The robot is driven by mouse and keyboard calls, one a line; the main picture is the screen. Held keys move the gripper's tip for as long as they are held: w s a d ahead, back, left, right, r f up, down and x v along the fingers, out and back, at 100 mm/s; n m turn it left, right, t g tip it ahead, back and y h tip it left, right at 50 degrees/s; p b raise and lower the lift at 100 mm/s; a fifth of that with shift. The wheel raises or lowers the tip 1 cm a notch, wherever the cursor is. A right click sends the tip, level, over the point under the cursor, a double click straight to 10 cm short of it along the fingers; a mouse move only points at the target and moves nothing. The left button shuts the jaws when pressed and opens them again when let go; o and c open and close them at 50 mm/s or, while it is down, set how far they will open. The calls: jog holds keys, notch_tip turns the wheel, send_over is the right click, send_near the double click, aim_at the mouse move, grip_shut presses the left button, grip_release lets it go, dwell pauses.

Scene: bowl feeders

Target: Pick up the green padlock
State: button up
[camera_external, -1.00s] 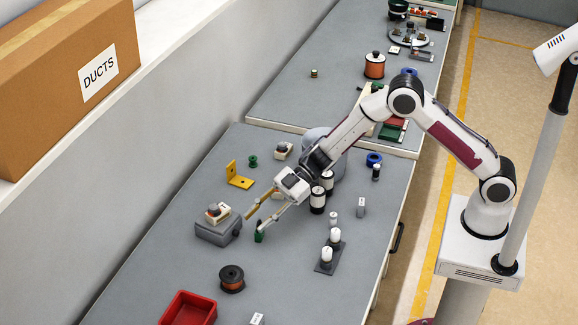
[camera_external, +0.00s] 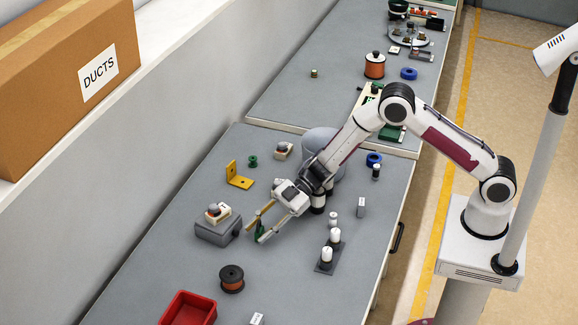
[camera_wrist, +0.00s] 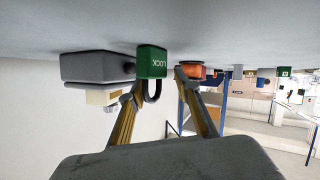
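The green padlock (camera_external: 259,231) stands on the grey bench, partly hidden by my fingers in the external view. In the wrist view, which looks upside down, the padlock (camera_wrist: 152,61) shows its green body with "LOCK" lettering and a dark shackle pointing toward my gripper. My gripper (camera_external: 257,232) is open, with its two long fingers low around the padlock. In the wrist view the fingertips of my gripper (camera_wrist: 161,80) lie either side of it, the left one close to the shackle. I cannot tell whether either finger touches it.
A grey box (camera_external: 218,231) with a button unit on top stands close left of the padlock. An orange-and-black spool (camera_external: 231,279) and a red tray (camera_external: 188,309) lie nearer the front. White-capped cylinders (camera_external: 327,255) stand on a dark plate to the right. A yellow bracket (camera_external: 238,180) is behind.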

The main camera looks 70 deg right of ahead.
aim_at(259, 229)
jog(key=shift+x, duration=1.55)
jog(key=shift+r, duration=0.1)
grip_shut()
